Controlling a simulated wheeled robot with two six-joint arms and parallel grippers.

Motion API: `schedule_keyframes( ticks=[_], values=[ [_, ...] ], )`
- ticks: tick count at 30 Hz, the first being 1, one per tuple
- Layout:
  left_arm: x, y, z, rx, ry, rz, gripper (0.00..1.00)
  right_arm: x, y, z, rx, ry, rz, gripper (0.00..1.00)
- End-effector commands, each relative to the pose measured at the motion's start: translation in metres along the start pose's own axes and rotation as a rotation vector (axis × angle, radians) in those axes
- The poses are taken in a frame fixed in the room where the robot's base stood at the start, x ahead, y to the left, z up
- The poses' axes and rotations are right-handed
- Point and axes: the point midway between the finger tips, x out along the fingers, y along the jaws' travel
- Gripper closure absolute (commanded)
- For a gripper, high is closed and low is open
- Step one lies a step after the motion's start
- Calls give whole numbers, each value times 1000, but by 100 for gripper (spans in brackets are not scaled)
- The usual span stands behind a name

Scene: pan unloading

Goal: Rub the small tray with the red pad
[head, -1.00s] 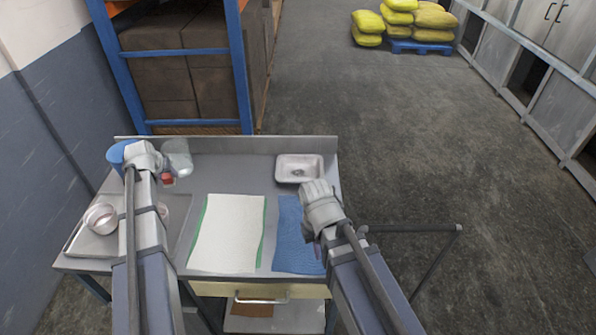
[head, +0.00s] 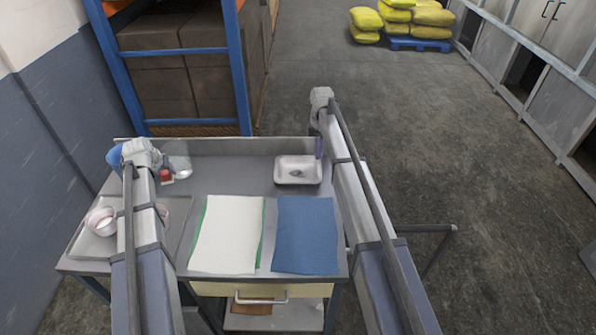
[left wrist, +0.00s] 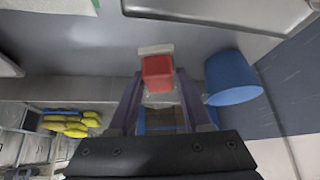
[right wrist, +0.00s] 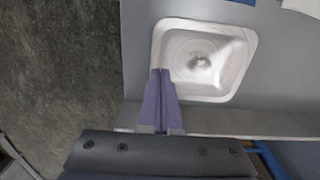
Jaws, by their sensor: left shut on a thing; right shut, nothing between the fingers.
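The small tray (head: 283,178) is pale and shallow, at the back right of the table, with a small grey mark or thing in its middle. It also shows in the right wrist view (right wrist: 236,80). My right gripper (right wrist: 162,72) is shut and empty, its fingertips at the tray's near-left rim; I cannot tell if they touch. In the head view the right gripper (head: 319,155) is at the tray's right edge. My left gripper (left wrist: 158,75) is shut on the red pad (left wrist: 158,72), a red block with a white face. The pad (head: 166,175) is at the table's back left.
A blue cup (head: 115,157) and a clear jar (head: 180,158) stand near my left gripper. A metal tray (head: 92,243) with a bowl (head: 101,221) lies front left. A white cloth (head: 228,235) and a blue cloth (head: 305,235) lie flat in front. The table's middle back is clear.

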Motion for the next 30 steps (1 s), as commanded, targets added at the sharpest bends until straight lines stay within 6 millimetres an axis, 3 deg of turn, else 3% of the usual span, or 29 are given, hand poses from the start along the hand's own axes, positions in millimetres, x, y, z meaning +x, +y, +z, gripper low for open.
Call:
schedule_keyframes(
  ticks=[3,11,24,30],
  values=[
    [-1,0,0,0,0,0,96,-1,2,-10,7,1,-3,100],
    [2,0,2,0,0,0,96,3,2,-10,9,2,-3,100],
    [37,0,24,0,0,0,96,44,2,-10,8,1,-3,100],
    [43,0,27,0,0,0,96,51,2,-10,8,1,-3,100]
  ],
)
